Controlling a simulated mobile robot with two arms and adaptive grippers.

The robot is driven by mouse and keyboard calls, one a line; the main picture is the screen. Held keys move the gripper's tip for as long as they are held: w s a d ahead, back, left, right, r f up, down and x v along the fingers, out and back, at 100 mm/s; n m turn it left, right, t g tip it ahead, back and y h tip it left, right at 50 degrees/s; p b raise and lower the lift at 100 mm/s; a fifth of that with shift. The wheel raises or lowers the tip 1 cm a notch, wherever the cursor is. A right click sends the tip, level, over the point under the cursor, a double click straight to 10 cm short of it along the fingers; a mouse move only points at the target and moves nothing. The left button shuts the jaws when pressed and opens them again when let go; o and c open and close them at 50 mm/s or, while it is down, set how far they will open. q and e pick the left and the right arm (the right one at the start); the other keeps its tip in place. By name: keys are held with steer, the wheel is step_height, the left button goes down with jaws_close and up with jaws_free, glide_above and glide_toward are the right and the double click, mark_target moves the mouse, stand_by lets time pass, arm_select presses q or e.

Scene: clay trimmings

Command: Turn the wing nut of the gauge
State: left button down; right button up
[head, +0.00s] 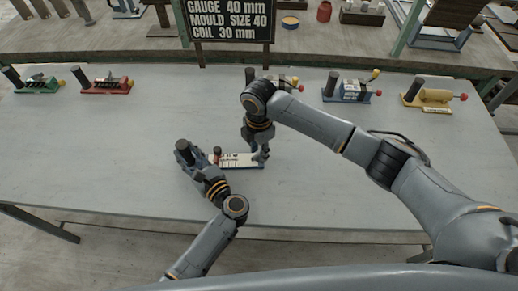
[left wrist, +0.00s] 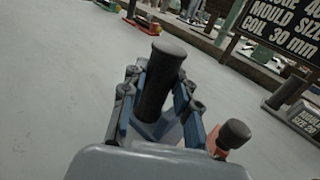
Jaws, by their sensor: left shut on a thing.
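The gauge (head: 238,160), a low tool with a pale marked body on a blue base, lies on the table between my grippers. My left gripper (head: 186,152) is at its left end, shut on its upright black handle; in the left wrist view the fingers (left wrist: 157,100) stand on both sides of the black handle (left wrist: 160,72). A dark-topped reddish knob (left wrist: 234,138) stands beside the fingers. My right gripper (head: 262,154) points down at the gauge's right end and covers it. The wing nut cannot be made out, and whether the right fingers touch anything is unclear.
A sign (head: 230,18) reading gauge 40 mm, mould size 40, coil 30 mm stands behind. Similar tools line the table's back: green (head: 38,85), red (head: 106,85), blue (head: 350,92), yellow (head: 432,97), and one partly behind my right arm. The grey tabletop (head: 110,130) is clear at left.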

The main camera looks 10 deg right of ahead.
jaws_close()
steer(key=m, duration=0.4)
steer(key=shift+s+m, duration=0.15)
steer(key=shift+m, duration=0.25)
steer(key=m, duration=0.4)
steer(key=shift+m, duration=0.3)
steer(key=m, duration=0.6)
steer(key=shift+s+a, duration=0.1)
steer(key=shift+s, duration=0.05)
steer(key=m, duration=0.6)
steer(key=shift+m, duration=0.4)
